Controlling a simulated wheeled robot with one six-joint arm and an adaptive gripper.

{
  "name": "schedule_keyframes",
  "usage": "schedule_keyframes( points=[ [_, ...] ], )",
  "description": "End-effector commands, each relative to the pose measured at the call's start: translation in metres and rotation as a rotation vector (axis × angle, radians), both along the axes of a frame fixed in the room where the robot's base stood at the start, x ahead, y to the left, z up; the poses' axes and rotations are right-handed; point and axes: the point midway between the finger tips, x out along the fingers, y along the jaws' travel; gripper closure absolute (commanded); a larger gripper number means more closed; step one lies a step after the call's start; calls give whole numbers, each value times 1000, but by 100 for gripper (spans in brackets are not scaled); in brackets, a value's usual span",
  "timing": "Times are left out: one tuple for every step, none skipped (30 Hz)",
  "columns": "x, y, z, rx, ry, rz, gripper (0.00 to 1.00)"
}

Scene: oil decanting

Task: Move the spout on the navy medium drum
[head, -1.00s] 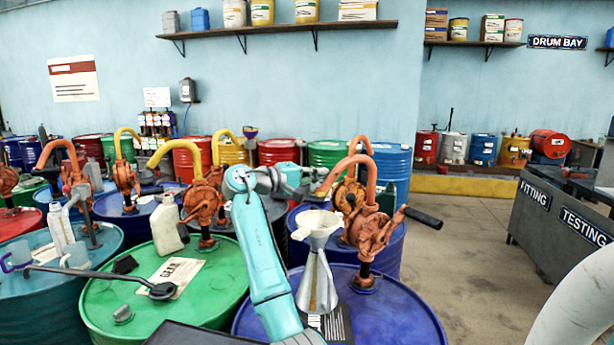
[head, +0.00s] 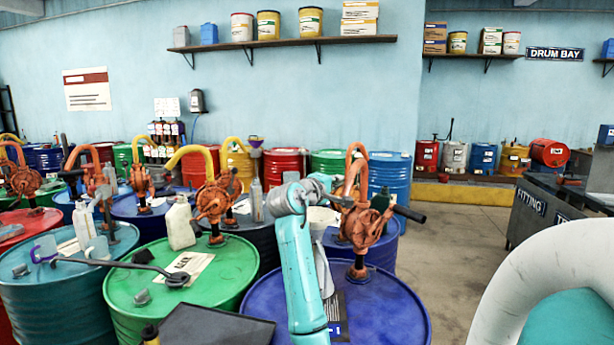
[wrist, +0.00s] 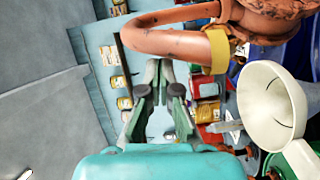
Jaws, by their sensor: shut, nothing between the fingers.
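A navy drum (head: 392,305) stands in front, with an orange rotary hand pump (head: 360,232) on top. The pump's curved orange spout (head: 357,158) arches up above the pump body. My arm reaches up in front of the drum, and its end lies beside the pump; the fingers are hard to make out there. In the wrist view my gripper (wrist: 161,68) is shut and empty. An orange curved spout (wrist: 180,41) with a yellow band crosses close beside and above the fingertips. I cannot tell whether they touch.
A cream funnel (wrist: 268,105) is close on the right in the wrist view. A green drum (head: 222,275) with a white jug (head: 180,225) stands left. More drums with pumps crowd behind. Open floor (head: 455,255) lies right, before a grey bench (head: 535,210).

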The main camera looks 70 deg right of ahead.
Motion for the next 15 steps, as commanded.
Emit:
schedule_keyframes(
  points=[
    [-8,1,-1,-1,-2,25,100],
    [-11,2,-1,0,-2,41,100],
    [-14,2,-1,0,-2,63,100],
    [-15,3,0,0,-1,64,100],
    [-16,4,0,0,-1,63,100],
    [-19,4,0,1,0,62,100],
    [-20,4,0,2,1,62,100],
    [-22,5,-1,2,1,61,100],
    [-24,5,-1,2,1,61,100],
    [-25,5,-1,2,1,61,100],
    [-26,5,-1,1,0,61,100],
    [-27,6,-1,1,0,61,100],
    [-28,6,-1,1,0,61,100],
    [-29,6,0,1,0,61,100],
    [-29,6,0,1,0,61,100]
  ],
)
